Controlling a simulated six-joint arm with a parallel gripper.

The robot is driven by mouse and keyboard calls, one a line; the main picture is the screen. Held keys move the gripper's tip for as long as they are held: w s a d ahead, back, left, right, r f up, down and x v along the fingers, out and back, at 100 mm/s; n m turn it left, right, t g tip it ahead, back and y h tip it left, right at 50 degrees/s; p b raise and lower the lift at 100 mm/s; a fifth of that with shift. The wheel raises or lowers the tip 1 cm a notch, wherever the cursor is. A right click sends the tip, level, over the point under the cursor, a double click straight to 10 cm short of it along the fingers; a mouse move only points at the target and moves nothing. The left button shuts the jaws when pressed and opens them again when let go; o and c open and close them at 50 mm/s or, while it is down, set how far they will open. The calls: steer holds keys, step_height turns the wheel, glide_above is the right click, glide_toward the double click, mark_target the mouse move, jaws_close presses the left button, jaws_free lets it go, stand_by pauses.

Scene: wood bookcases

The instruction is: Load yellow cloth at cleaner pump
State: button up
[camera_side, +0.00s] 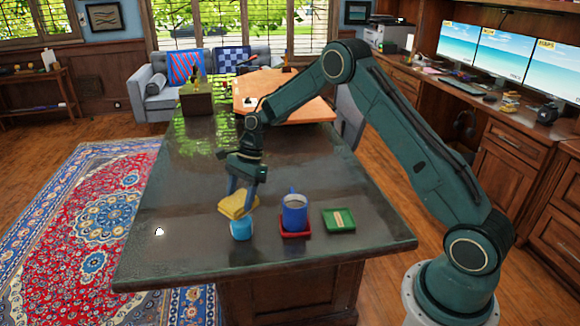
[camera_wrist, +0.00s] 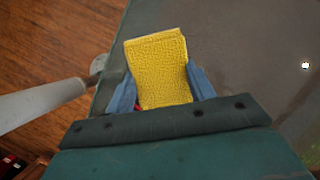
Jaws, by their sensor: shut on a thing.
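The yellow cloth (camera_side: 238,205) is a folded, textured pad held between the blue fingers of my gripper (camera_side: 243,192). In the wrist view the cloth (camera_wrist: 160,72) sits between both fingers of my gripper (camera_wrist: 163,92), slightly tilted. A small light-blue round container (camera_side: 241,229) stands on the dark table just below the cloth in the side view. It may be the cleaner pump, but its top is partly hidden by the cloth. I cannot tell whether the cloth touches it.
A blue mug (camera_side: 294,212) stands on a red coaster (camera_side: 296,233), right of the container. A green tray (camera_side: 339,220) with a tan piece lies farther right. A small white spot (camera_side: 159,231) shows at left.

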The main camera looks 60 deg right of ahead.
mark_target(238, 206)
steer(key=shift+f, duration=0.9)
stand_by(1.2)
steer(key=shift+r, duration=0.1)
stand_by(0.5)
steer(key=shift+r, duration=3.45)
steer(key=n, duration=0.1)
steer(key=s+f+n+g, duration=0.1)
steer(key=shift+s+a+f+n, duration=0.2)
steer(key=shift+s+a+n, duration=0.05)
steer(key=shift+a+n, duration=0.15)
steer(key=s+a+f+n+g+h, duration=0.1)
steer(key=s+f+n+g+h, duration=0.2)
steer(key=s+n, duration=0.9)
steer(key=f+n+h, duration=0.1)
steer(key=n, duration=0.3)
steer(key=shift+a+f+g, duration=0.15)
steer(key=shift+a+g, duration=0.25)
